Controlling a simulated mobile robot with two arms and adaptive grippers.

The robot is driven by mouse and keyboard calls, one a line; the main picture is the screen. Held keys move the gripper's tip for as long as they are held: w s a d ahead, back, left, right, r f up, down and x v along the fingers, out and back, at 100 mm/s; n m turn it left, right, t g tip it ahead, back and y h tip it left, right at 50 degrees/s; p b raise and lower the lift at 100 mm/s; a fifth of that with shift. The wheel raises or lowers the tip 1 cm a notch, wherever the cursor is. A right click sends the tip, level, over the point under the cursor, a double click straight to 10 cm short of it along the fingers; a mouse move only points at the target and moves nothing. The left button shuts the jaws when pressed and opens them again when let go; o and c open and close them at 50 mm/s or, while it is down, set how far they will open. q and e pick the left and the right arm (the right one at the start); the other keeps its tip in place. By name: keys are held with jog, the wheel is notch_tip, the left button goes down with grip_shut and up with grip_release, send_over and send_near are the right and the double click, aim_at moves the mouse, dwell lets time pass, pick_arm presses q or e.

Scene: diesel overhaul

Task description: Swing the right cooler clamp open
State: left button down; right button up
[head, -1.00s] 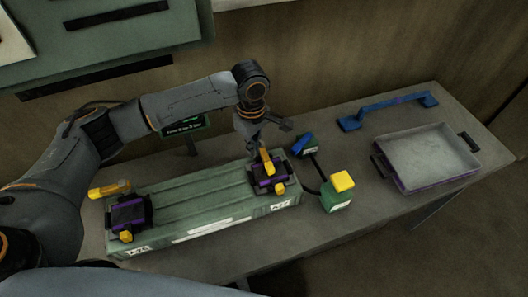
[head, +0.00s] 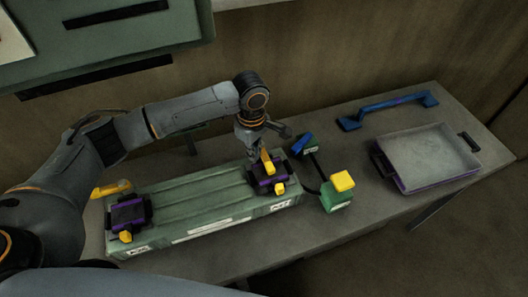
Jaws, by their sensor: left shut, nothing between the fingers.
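A long green cooler (head: 200,200) lies on the bench with a purple and black clamp near each end. The right cooler clamp (head: 266,178) has a yellow lever (head: 267,161) that stands raised, and a yellow knob (head: 279,188) at its front. The left clamp (head: 128,213) has its yellow lever (head: 110,188) out to the left. My left gripper (head: 262,150) is just behind and above the right clamp, shut and empty, close to the raised lever. I cannot tell whether it touches the lever. My right gripper is out of view.
A green box with a yellow top (head: 341,182) and a small blue-topped part (head: 304,144) stand right of the cooler. A grey tray (head: 405,187) and a blue handle bar (head: 388,108) are farther right. A dark sign stands behind the cooler, partly hidden by my arm.

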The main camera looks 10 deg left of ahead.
pick_arm(q)
jog(key=shift+f, duration=1.35)
jog(key=shift+r, duration=0.1)
jog(key=shift+r+p, duration=0.15)
jog(key=shift+p, duration=0.65)
jog(key=shift+w+d, duration=0.15)
jog(key=shift+d, duration=0.05)
